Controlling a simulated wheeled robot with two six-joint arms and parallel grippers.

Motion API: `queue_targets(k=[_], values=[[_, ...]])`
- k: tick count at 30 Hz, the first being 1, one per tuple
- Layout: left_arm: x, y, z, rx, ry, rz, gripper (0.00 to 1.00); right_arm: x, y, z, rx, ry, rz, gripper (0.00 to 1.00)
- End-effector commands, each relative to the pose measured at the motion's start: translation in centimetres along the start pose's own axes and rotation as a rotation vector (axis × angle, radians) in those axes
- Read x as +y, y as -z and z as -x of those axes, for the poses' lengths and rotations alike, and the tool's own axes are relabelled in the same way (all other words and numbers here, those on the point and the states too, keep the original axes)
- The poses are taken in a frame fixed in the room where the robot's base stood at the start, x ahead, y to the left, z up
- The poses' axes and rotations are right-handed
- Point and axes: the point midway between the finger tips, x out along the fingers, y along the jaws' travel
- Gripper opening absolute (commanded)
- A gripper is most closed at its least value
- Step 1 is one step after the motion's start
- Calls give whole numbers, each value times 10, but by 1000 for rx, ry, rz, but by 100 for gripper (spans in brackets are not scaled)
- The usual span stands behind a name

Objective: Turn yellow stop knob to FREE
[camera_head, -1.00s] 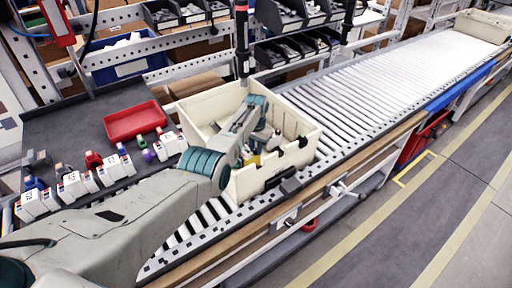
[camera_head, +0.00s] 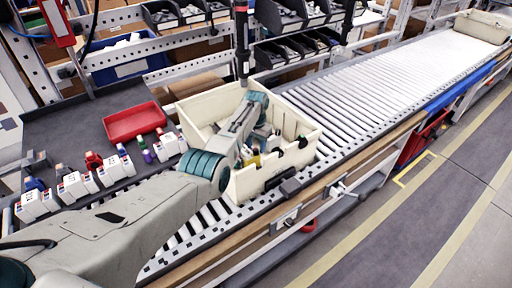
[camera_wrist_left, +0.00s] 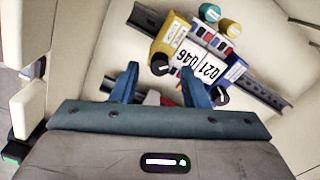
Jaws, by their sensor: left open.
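A cream bin (camera_head: 303,132) stands on the roller conveyor. Inside it, the left wrist view shows a rail-mounted unit with a yellow block (camera_wrist_left: 176,38), a black round knob (camera_wrist_left: 160,66) on that block and a white label reading 021 / 046 (camera_wrist_left: 202,65). In the head view the left gripper (camera_head: 256,147) reaches down into the bin. My right gripper is not in view.
Teal (camera_wrist_left: 209,13) and yellow (camera_wrist_left: 229,27) cylinders lie beside the unit in the bin. The bin walls surround the gripper closely. A red tray (camera_head: 135,122) and several small white units (camera_head: 72,187) sit on the bench at left.

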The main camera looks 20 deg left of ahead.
Motion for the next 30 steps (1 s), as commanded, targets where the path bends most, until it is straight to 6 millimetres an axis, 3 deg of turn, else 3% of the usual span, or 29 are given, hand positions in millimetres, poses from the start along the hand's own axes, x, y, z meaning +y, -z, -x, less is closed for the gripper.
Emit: queue_targets(k=[9, 15, 30], values=[[0, 1, 58, 5, 1, -1, 41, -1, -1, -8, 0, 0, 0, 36], [0, 0, 86, 3, 1, -1, 41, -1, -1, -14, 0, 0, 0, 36], [0, 0, 95, 0, 0, -1, 41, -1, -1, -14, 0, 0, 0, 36]])
